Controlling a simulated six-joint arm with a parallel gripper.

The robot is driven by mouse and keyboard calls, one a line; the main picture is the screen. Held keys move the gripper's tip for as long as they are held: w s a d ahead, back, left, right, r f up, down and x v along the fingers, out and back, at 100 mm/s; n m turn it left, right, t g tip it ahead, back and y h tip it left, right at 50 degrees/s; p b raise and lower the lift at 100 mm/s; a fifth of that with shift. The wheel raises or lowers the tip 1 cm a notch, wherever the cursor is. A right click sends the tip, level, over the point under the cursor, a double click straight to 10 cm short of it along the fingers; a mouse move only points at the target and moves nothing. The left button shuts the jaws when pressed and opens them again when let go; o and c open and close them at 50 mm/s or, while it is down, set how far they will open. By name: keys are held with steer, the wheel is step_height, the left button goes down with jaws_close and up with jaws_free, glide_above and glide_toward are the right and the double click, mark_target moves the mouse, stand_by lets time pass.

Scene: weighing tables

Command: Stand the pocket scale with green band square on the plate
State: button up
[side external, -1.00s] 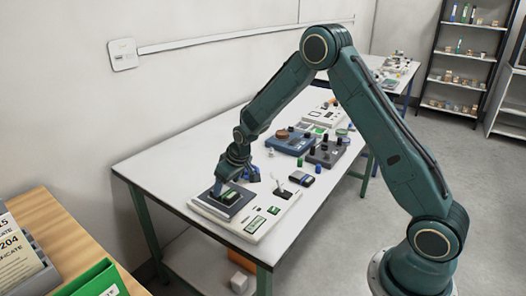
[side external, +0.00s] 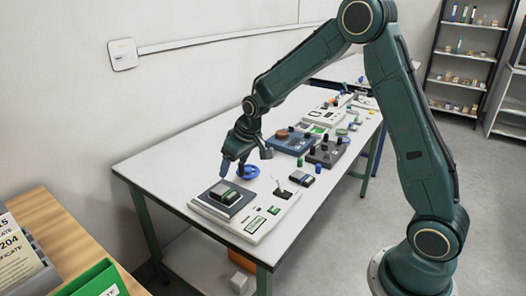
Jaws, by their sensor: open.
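The pocket scale with green band (side external: 228,197) is a small dark block with a green stripe. It rests on the dark square plate (side external: 241,204) of the white bench scale (side external: 262,223) at the near end of the table. It looks flat on the plate; its exact squareness is too small to tell. My gripper (side external: 233,170) is open and empty, above and behind the plate, clear of the pocket scale.
A blue ring (side external: 248,172) lies just behind my gripper. A dark pocket device (side external: 301,178) lies right of the bench scale. Blue (side external: 287,143) and dark (side external: 325,154) instruments stand farther back. The table's left part is clear.

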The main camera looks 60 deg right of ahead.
stand_by(0.4)
steer(key=s+a+r+t, duration=0.1)
steer(key=s+a+r, duration=0.2)
steer(key=s+r, duration=0.65)
steer(key=s+a+r, duration=0.2)
steer(key=s+r, duration=0.5)
steer(key=s, duration=0.6)
steer(key=s+a, duration=0.1)
steer(key=s, duration=0.9)
steer(key=shift+f, duration=0.2)
steer(key=shift+c, duration=0.4)
